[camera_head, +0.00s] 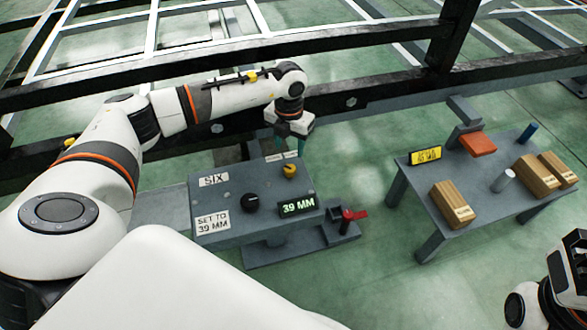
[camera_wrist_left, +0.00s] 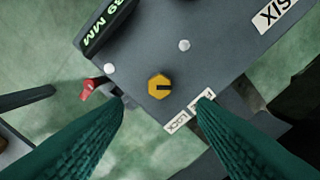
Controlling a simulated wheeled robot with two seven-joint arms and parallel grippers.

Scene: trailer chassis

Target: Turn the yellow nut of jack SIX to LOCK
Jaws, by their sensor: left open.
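The yellow nut (camera_head: 290,170) sits on top of the grey jack box (camera_head: 232,238) labelled SIX. In the left wrist view the nut (camera_wrist_left: 153,91) is a hexagon with a dark mark from its middle toward the right. Beside it is a white label (camera_wrist_left: 177,126) reading LOCK; a second label next to it is partly covered by a finger. My left gripper (camera_head: 291,134) points down above the box's far edge, open and empty, with its fingers apart from the nut. Part of my right gripper (camera_head: 568,275) shows at the right edge; its fingertips are unclear.
The box also carries a black knob (camera_head: 250,203), a 39 MM display (camera_head: 298,206) and a SET TO 39 MM sign (camera_head: 213,221). A red-handled part (camera_head: 350,214) stands right of it. A side table (camera_head: 488,196) holds wooden blocks. Dark chassis beams (camera_head: 350,98) run behind.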

